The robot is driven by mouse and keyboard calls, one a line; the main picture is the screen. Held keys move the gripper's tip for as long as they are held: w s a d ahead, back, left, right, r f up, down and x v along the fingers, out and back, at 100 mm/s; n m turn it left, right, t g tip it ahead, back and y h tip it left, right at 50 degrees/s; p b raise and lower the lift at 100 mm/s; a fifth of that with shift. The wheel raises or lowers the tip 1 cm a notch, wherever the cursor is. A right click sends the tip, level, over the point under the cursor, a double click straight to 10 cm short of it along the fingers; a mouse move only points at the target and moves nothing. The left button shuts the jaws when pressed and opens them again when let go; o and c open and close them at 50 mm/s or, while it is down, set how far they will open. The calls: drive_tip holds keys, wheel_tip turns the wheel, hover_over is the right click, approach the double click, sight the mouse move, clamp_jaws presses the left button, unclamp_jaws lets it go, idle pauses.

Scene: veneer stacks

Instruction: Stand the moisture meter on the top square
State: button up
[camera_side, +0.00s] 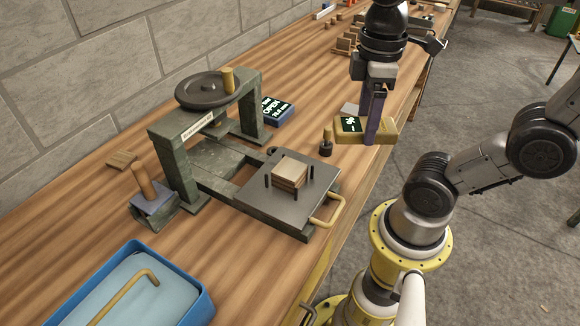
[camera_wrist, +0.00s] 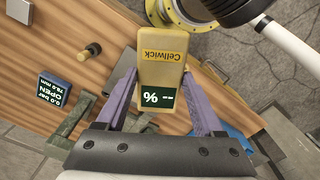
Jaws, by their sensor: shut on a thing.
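The moisture meter (camera_side: 350,134) is a yellowish block with a dark display reading "-- %". My gripper (camera_side: 371,122) is shut on it, with a purple finger on either side. It hangs in the air, lying roughly level, above the bench's right edge. In the wrist view the meter (camera_wrist: 162,70) shows its "Cellwick" label and display between the two fingers. The stack of veneer squares (camera_side: 291,171) sits between dark pins on the press's metal plate; its top square is bare. The meter is behind and to the right of the stack in the side view. I cannot make out the stack in the wrist view.
The green press (camera_side: 172,165) has a black handwheel (camera_side: 205,90) and a yellow handle (camera_side: 328,212) on its plate. A blue readout box (camera_side: 276,112) says OPEN. A blue tray (camera_side: 200,306) is at front left.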

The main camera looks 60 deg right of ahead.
drive_tip(key=shift+s+a+r+n, duration=0.1)
drive_tip(key=shift+a+r+n, duration=0.25)
drive_tip(key=shift+a, duration=0.2)
drive_tip(key=shift+s+a+r+n, duration=0.1)
drive_tip(key=shift+a+r+n, duration=0.1)
drive_tip(key=shift+a+n, duration=0.3)
drive_tip(key=shift+w+a+f, duration=0.1)
drive_tip(key=shift+w, duration=0.1)
drive_tip(key=w+f, duration=0.4)
drive_tip(key=w, duration=0.4)
hover_over(290, 168)
drive_tip(key=s, duration=0.1)
wheel_tip(290, 168, down, 4)
drive_tip(key=shift+s+f, duration=0.1)
drive_tip(key=shift+f, duration=0.1)
drive_tip(key=shift+w+f, duration=0.4)
drive_tip(key=shift+f, duration=0.1)
drive_tip(key=shift+w+f, duration=0.2)
drive_tip(key=shift+f, duration=1.55)
drive_tip(key=shift+f, duration=0.1)
drive_tip(key=o, duration=1.5)
